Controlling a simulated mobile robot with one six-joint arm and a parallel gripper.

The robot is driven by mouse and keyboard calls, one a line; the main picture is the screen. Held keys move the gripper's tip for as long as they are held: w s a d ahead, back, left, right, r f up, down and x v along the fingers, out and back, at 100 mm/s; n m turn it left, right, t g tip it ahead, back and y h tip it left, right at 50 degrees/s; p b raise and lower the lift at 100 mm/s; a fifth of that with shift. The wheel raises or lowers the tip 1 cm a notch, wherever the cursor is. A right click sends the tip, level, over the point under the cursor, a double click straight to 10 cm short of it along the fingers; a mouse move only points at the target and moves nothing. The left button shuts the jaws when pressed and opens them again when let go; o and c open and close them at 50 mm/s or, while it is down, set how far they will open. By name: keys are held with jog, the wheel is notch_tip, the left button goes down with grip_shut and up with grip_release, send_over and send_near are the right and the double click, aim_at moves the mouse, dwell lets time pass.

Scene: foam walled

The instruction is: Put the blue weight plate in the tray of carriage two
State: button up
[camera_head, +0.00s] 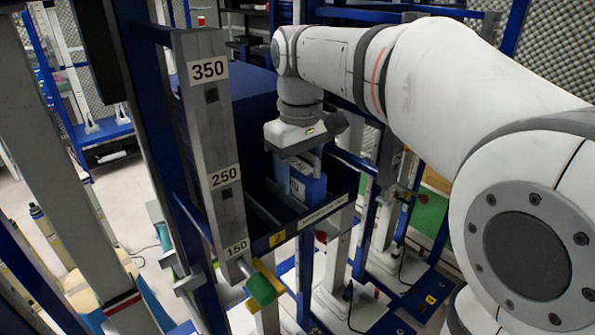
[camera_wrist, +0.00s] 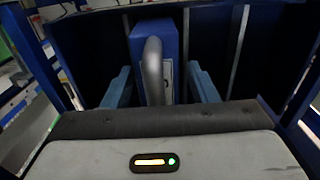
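The blue weight plate (camera_head: 311,188) stands upright inside the dark blue tray (camera_head: 318,217), which carries a yellow label "2" on its front corner. In the wrist view the plate (camera_wrist: 172,38) shows its blue edge and a grey curved handle (camera_wrist: 153,70). My gripper (camera_head: 299,170) is directly above the plate, pointing down into the tray. In the wrist view my gripper's (camera_wrist: 161,88) two blue fingers are spread, one on each side of the handle, with visible gaps. The plate's lower part is hidden.
A grey post (camera_head: 209,130) marked 350, 250 and 150 rises left of the tray. A green and yellow knob (camera_head: 264,287) sits below it. Blue frames and posts stand close around. Tray walls surround the gripper on several sides.

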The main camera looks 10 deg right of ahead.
jog(key=shift+r, duration=0.1)
notch_tip(320, 180, up, 12)
jog(key=shift+r, duration=0.1)
dwell(0.5)
